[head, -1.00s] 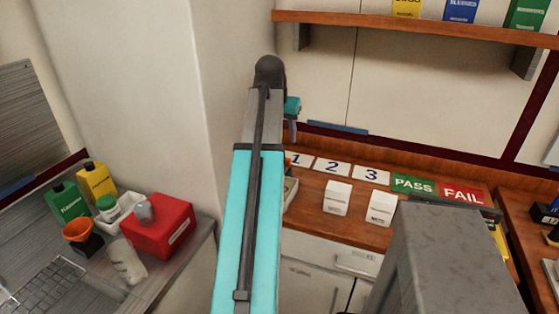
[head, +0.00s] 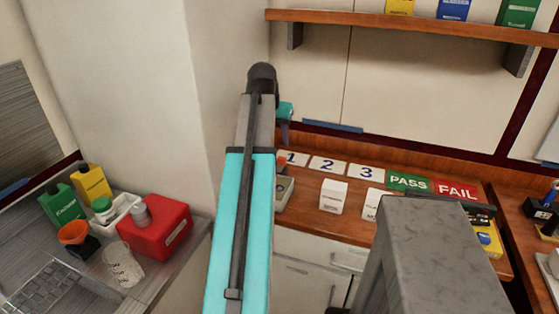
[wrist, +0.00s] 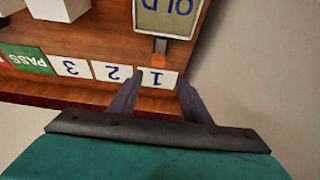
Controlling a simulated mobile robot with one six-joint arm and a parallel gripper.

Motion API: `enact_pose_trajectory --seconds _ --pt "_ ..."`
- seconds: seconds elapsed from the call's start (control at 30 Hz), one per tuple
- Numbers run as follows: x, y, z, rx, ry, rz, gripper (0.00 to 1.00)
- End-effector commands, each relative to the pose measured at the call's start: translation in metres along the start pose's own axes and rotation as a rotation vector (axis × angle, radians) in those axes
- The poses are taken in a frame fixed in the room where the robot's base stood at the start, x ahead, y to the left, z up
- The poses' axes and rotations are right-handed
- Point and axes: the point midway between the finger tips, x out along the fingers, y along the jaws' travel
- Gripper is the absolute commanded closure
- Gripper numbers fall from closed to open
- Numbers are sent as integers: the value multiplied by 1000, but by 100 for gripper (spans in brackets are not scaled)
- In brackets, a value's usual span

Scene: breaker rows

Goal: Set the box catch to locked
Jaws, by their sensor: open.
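A box with a pale face lettered "OLD" (wrist: 167,14) stands at the top of the wrist view. A small orange piece (wrist: 161,61) with a grey part is at its near edge; it may be the catch, but its setting cannot be told. In the head view the box (head: 284,191) is partly hidden behind my arm. My gripper (wrist: 159,78) is open and empty, its fingers pointing toward the orange piece and the card "1", apparently apart from both. In the head view my gripper (head: 285,132) is small and partly hidden.
Number cards (head: 328,165), a green PASS card (head: 408,182) and a red FAIL card (head: 456,189) lie along the counter's back. White boxes (head: 333,198) stand in front. A shelf (head: 400,25) is above. A red box (head: 160,225) and bottles stand on the left bench.

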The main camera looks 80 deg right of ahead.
Motion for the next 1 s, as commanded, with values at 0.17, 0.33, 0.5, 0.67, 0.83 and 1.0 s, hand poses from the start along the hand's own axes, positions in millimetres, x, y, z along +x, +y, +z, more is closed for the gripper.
enact_pose_trajectory --seconds 0.17,0.33,0.5,0.67,0.83,1.0 --pt "19 0 0 0 -2 0 56" --pt "36 0 0 0 -2 0 56" --pt "54 0 0 1 -2 0 56" --pt "70 0 0 1 -2 1 56" --pt "88 1 0 1 -2 1 56" --pt "103 1 0 2 -2 1 56"
